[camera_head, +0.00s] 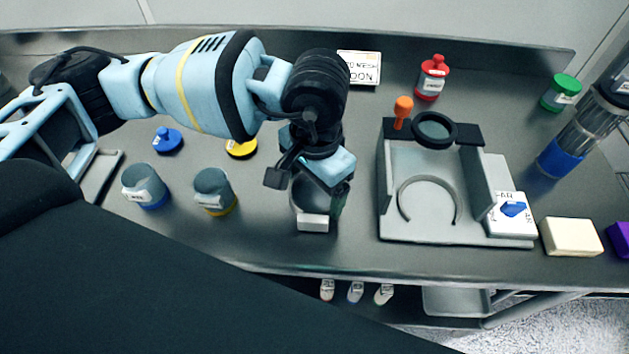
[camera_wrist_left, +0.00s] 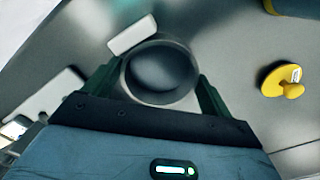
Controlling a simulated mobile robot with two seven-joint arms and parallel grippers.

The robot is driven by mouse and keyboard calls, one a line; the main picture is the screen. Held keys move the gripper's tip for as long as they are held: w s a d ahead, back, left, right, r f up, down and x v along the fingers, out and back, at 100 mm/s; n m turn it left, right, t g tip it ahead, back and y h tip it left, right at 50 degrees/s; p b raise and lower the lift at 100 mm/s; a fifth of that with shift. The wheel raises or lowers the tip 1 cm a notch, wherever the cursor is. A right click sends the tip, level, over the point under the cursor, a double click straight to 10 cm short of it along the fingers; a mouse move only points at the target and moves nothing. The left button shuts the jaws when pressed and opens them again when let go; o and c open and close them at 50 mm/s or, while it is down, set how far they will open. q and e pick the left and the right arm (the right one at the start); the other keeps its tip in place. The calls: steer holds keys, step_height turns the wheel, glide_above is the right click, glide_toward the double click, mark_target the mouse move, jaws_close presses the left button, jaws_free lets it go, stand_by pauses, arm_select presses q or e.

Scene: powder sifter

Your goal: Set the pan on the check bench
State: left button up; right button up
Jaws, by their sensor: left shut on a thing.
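The pan is a grey round cup (camera_head: 310,196) with a white block-like tab (camera_head: 313,223) on its near side. My left gripper (camera_head: 320,190) is shut on it from above, near the front edge of the bench, left of the sifter. In the left wrist view the round pan (camera_wrist_left: 160,72) sits between the two dark fingers of the left gripper (camera_wrist_left: 155,85), its inside looking empty. Whether the pan touches the bench below is hard to tell. The grey bench top (camera_head: 260,235) spans the head view. My right gripper is not in view.
A grey sifter stand (camera_head: 455,232) with a round ring and an orange knob (camera_head: 403,106) is right of the gripper. Two labelled jars (camera_head: 146,187) and (camera_head: 213,190) stand left. A yellow lid (camera_head: 241,149), a blue lid (camera_head: 168,141) and a red bottle (camera_head: 432,78) stand farther back.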

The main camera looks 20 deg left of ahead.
mark_target(316, 199)
arm_select(q)
steer(key=o, duration=1)
steer(key=shift+f, duration=0.1)
steer(key=shift+c, duration=0.2)
step_height(316, 199, up, 12)
steer(key=shift+w+r, duration=0.15)
steer(key=shift+r, duration=0.05)
steer(key=shift+d, duration=0.1)
